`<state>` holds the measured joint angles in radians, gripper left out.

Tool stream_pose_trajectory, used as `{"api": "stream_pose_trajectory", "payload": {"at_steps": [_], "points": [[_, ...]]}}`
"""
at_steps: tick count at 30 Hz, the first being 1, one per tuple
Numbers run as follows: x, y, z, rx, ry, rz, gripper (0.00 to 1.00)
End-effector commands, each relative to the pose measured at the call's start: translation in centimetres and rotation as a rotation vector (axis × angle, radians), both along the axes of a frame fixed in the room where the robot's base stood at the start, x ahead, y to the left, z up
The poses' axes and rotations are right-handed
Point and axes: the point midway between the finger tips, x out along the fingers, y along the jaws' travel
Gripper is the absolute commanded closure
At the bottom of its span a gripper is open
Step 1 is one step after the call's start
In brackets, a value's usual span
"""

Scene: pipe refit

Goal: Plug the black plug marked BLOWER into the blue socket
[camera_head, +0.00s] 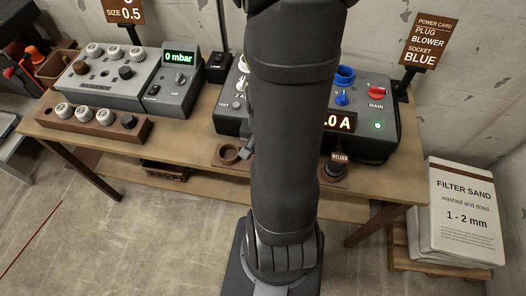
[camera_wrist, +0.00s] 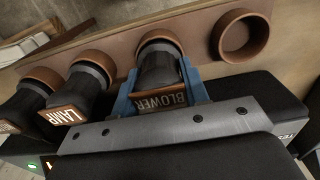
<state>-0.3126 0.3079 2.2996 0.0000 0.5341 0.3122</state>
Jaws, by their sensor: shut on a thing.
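The black BLOWER plug (camera_wrist: 158,70) with its brown label is in the wrist view, its far end at a brown ring holder (camera_wrist: 160,37). I cannot tell whether it is still seated there or lifted slightly. My gripper (camera_wrist: 161,84) is shut on this plug, with one blue finger on each side. In the head view my arm hides the plug and most of the gripper. The blue socket (camera_head: 344,76) is on the dark power box (camera_head: 376,142), right of my arm, and looks empty.
The black LAMP plug (camera_wrist: 88,86) stands in the holder beside BLOWER, with another plug (camera_wrist: 22,104) beyond it. An empty holder (camera_wrist: 242,35) is on the other side. A red switch (camera_head: 377,92) and a blue knob (camera_head: 342,97) are near the blue socket.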

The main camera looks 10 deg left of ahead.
Motion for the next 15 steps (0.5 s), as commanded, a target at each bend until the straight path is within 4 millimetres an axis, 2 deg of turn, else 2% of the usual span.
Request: {"api": "stream_pose_trajectory", "payload": {"at_steps": [15], "points": [[0.0, 0.0, 2.1, 0.0, -0.001, 0.0, 0.86]]}}
